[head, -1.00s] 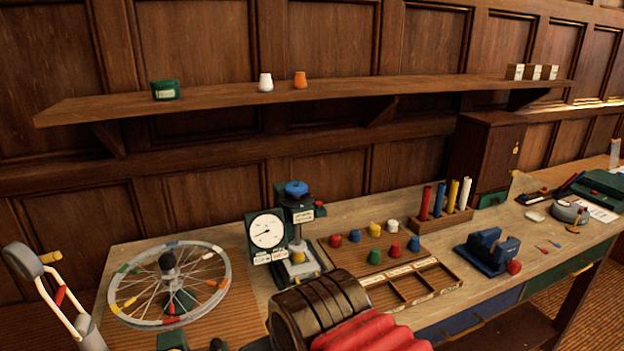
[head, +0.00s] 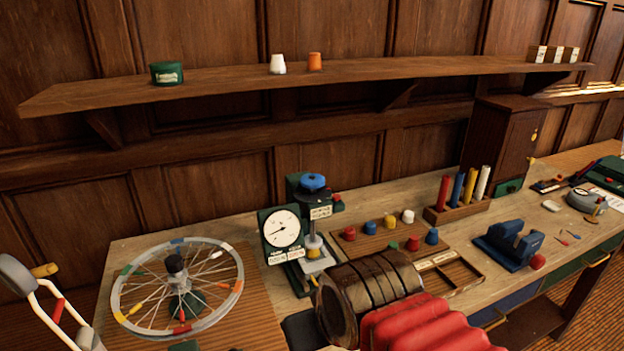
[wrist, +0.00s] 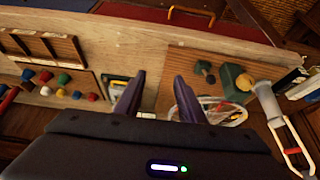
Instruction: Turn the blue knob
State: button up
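The blue knob (head: 313,182) sits on top of a dark green press-like device in the head view, beside a round white dial gauge (head: 281,229). A smaller blue piece (head: 432,236) stands on the board of coloured pieces to its right. My gripper (wrist: 157,85) shows in the wrist view with its two dark fingers apart and nothing between them. The fingers point over the bench between the coloured pieces and the spoked wheel (wrist: 215,110). The blue knob cannot be made out in the wrist view. My gripper's fingers are not visible in the head view.
The spoked wheel on its stand (head: 178,322) is left of the press. The board (head: 375,243), a rack of coloured rods (head: 455,212) and a blue vise-like block (head: 508,247) are to the right. A wooden shelf (head: 220,87) runs above.

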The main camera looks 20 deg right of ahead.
jog(key=o, duration=0.4)
jog(key=shift+w+f+g+y, duration=0.25)
jog(key=shift+w+g+y, duration=0.05)
jog(key=shift+g, duration=0.1)
jog(key=o, duration=0.3)
jog(key=shift+w+a+f+n+g+y, duration=0.15)
jog(key=shift+w+a+n+g+y, duration=0.2)
jog(key=shift+w+n+y, duration=0.3)
jog(key=shift+o, duration=0.2)
jog(key=w+r+n+y, duration=0.1)
jog(key=w+n+y, duration=0.1)
jog(key=w+y, duration=0.2)
jog(key=shift+w+r+g+y, duration=0.25)
jog(key=shift+w+g+y, duration=0.1)
jog(key=shift+w, duration=0.7)
jog(key=w+d+r+n+t+y, duration=0.2)
jog(key=w+d+r+t, duration=0.2)
jog(key=w+d, duration=0.3)
jog(key=w+d+r+n+t+y, duration=0.2)
jog(key=w+d+r+t, duration=0.2)
jog(key=d, duration=1.1)
jog(key=w+t, duration=0.2)
jog(key=w, duration=0.2)
jog(key=shift+d+n+t+y, duration=0.3)
jog(key=shift+d+n+y, duration=0.05)
jog(key=shift+d+y, duration=0.05)
jog(key=shift+a, duration=0.1)
